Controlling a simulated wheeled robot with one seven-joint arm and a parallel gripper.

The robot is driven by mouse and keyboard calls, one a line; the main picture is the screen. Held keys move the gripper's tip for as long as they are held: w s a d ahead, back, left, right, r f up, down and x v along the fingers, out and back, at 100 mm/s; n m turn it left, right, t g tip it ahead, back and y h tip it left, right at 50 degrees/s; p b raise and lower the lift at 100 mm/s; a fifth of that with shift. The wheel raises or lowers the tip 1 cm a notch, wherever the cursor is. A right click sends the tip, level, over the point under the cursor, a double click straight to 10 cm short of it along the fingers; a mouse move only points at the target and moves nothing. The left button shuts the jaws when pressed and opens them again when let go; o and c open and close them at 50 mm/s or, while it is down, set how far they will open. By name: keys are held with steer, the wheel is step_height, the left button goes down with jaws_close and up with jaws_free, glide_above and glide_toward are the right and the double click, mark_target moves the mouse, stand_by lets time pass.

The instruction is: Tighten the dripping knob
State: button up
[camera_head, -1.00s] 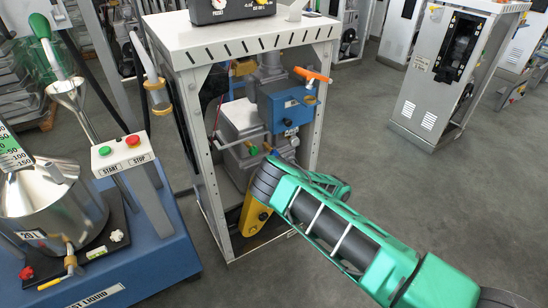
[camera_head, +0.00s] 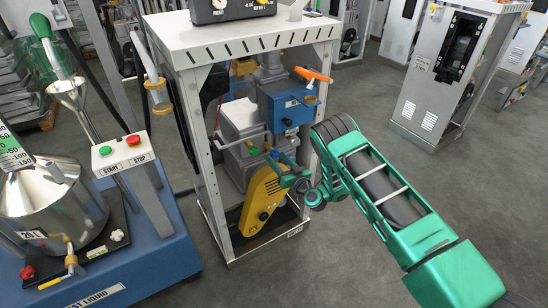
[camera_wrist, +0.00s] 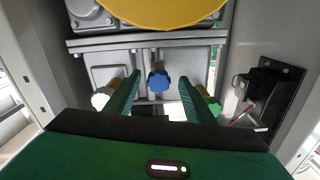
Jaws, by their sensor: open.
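In the wrist view, a blue knob (camera_wrist: 158,80) shows in the gap between the two green fingers of my gripper (camera_wrist: 163,102). A white knob (camera_wrist: 101,98) is just left of the left finger, and a green knob (camera_wrist: 213,105) is just right of the right finger. The gripper is open and holds nothing; whether a finger touches a knob is unclear. In the head view, my gripper (camera_head: 277,162) reaches into the frame from the right, near the green knob (camera_head: 254,151). The other two knobs are hard to make out there. No drip can be seen.
The grey frame (camera_head: 205,185) has posts around the knobs. A yellow housing (camera_head: 262,195) is below them, and a blue box (camera_head: 291,107) with an orange handle (camera_head: 312,75) above. A blue base (camera_head: 150,268) with a metal tank stands left.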

mark_target(276, 156)
steer(key=shift+w+r, duration=0.15)
steer(key=shift+w, duration=0.25)
steer(key=shift+x, duration=1.25)
steer(key=shift+s+a, duration=0.1)
steer(key=c, duration=1.1)
steer(key=shift+o, duration=0.2)
steer(key=shift+a, duration=0.2)
steer(key=shift+d, duration=0.15)
